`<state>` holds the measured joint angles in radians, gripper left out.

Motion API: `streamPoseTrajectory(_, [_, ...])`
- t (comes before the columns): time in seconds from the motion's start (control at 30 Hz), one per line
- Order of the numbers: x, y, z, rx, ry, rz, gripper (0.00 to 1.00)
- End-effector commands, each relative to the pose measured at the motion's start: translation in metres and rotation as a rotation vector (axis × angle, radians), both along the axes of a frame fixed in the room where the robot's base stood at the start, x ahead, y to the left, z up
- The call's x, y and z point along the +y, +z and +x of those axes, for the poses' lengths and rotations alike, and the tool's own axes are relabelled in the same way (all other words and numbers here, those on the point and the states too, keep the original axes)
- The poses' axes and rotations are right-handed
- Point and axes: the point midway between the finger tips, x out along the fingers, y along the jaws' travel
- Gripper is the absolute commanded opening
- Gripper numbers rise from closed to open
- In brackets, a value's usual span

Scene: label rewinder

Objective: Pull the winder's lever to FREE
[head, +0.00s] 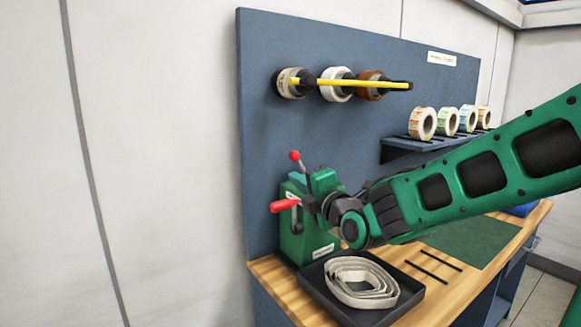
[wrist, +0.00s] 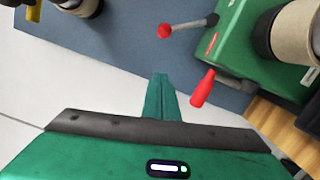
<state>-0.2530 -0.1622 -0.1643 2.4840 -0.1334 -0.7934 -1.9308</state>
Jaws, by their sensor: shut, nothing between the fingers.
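The winder (head: 292,245) is a green machine at the left end of the bench, partly hidden behind my arm. Its lever is a thin metal rod with a red ball knob (head: 294,155), which also shows in the wrist view (wrist: 164,31). A separate thick red handle (head: 284,205) sits lower, and it lies right of my fingers in the wrist view (wrist: 203,88). My gripper (wrist: 160,76) is shut and empty, its tips apart from both red parts in the picture. In the head view it is in front of the winder, just below the knob (head: 298,178). I cannot read the lever's markings.
A beige roll (wrist: 297,38) is on the winder. A black tray (head: 408,296) with pale looped strips (head: 352,280) stands in front. Rolls hang on a yellow bar (head: 350,82) above, and several label rolls stand on a shelf (head: 400,152). The blue back panel (head: 265,130) rises close behind.

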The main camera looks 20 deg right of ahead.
Motion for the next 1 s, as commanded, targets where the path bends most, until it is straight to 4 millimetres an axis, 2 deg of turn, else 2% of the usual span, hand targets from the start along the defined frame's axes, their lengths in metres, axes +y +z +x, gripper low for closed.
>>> streamPoseTrajectory(0.23, [0.000, 0.000, 0.001, 0.002, 0.000, 0.002, 0.00])
streamPoseTrajectory(0.37, [0.002, 0.000, 0.011, 0.003, 0.001, 0.003, 0.00])
streamPoseTrajectory(0.87, [0.019, 0.002, 0.097, 0.005, 0.001, 0.002, 0.00])
streamPoseTrajectory(1.0, [0.000, 0.007, 0.107, 0.003, -0.004, 0.004, 0.00])
